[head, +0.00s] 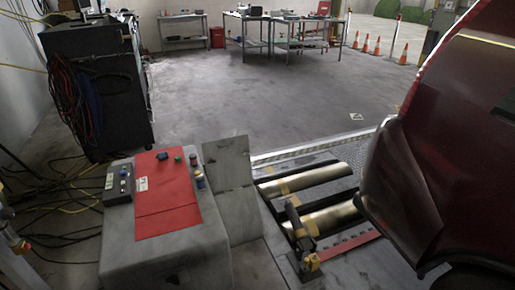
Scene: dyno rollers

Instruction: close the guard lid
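A worn grey flat panel (229,163), which looks like the guard lid, stands raised and leaning back beside the control console (118,228). Its lower edge meets a grey surface (256,262) at floor side, right of the console. The console top carries a red plate (166,194) lying flat, with a green knob and a few other small controls on or near it. I cannot make out the lid's hinge or any latch. Neither of my grippers can be made out in the head view.
Metal rollers (322,215) lie in the floor right of the panel, with a dark upright fitting (299,228) beside them. A dark red car (445,150) fills the right side. A black cabinet (98,85) and loose cables stand left.

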